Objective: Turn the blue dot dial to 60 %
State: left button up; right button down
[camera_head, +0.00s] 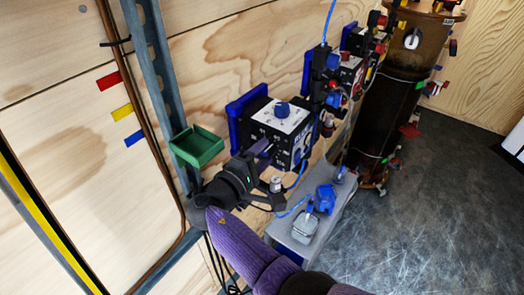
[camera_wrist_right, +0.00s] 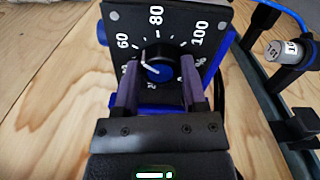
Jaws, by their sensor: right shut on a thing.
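The dial (camera_wrist_right: 158,72) is a round black and blue knob on a black scale plate (camera_wrist_right: 184,25) in the right wrist view. The plate carries white numbers 60, 80 and 100; lower numbers are partly hidden. In the head view my right gripper (camera_head: 262,149) reaches the near face of a black box (camera_head: 290,132) on the wall and hides the dial there. My left gripper is out of view.
A blue knob (camera_head: 282,109) sits on the box's light top. A green tray (camera_head: 197,146) is left of the gripper. A grey ledge (camera_head: 310,243) with blue and grey connectors lies below, cables around. A brown cylinder (camera_head: 395,90) stands behind.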

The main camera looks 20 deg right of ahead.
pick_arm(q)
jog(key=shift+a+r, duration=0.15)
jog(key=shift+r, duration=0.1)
pick_arm(e)
jog(key=shift+n, duration=0.6)
jog(key=shift+c, duration=0.7)
grip_release()
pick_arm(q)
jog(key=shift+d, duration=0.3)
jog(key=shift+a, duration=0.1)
